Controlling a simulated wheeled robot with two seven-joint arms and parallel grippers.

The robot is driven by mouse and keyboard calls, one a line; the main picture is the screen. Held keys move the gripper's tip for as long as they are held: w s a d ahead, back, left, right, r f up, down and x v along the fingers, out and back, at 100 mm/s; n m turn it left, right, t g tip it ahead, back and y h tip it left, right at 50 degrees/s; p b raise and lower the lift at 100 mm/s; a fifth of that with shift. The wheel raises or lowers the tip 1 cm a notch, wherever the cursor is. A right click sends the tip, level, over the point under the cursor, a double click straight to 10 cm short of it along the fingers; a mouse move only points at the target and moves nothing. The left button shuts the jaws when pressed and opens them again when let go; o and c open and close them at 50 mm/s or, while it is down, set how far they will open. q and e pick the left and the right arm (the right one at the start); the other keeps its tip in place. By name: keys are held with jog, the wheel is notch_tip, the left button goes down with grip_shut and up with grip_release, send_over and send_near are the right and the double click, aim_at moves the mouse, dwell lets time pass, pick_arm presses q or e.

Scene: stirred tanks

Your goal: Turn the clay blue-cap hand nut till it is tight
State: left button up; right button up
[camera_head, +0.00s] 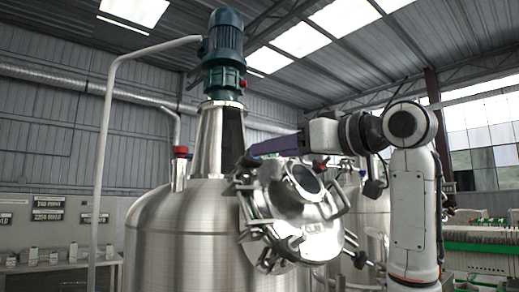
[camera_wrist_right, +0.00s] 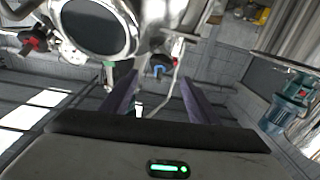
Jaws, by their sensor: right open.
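The steel manhole lid (camera_head: 318,222) on the tank's shoulder has a round sight glass and several clamps with hand nuts around its rim. My right gripper (camera_head: 252,153) reaches in from the right above the lid, its purple fingers pointing left near the tank's neck. In the right wrist view the two fingers (camera_wrist_right: 158,98) stand wide apart with nothing between them touching either one. A small blue piece (camera_wrist_right: 158,70) shows beyond the gap; I cannot tell whether it is the blue-cap hand nut. The nut's clay colour cannot be made out. My left gripper is out of view.
The steel tank (camera_head: 190,235) carries a neck and a green motor (camera_head: 224,45) on top. A red-capped fitting (camera_head: 180,152) stands left of the neck. The sight glass (camera_wrist_right: 98,27) and a red knob (camera_wrist_right: 35,42) show in the wrist view. A tall white pipe stands at left.

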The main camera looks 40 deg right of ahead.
aim_at(252, 158)
jog(key=w, duration=0.3)
jog(key=w+p, duration=0.1)
jog(key=w, duration=0.1)
jog(key=shift+a, duration=0.3)
jog(key=shift+w+f, duration=0.1)
jog(key=shift+w, duration=0.15)
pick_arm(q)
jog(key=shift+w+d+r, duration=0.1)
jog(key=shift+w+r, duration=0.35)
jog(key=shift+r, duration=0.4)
pick_arm(e)
jog(key=c, duration=1)
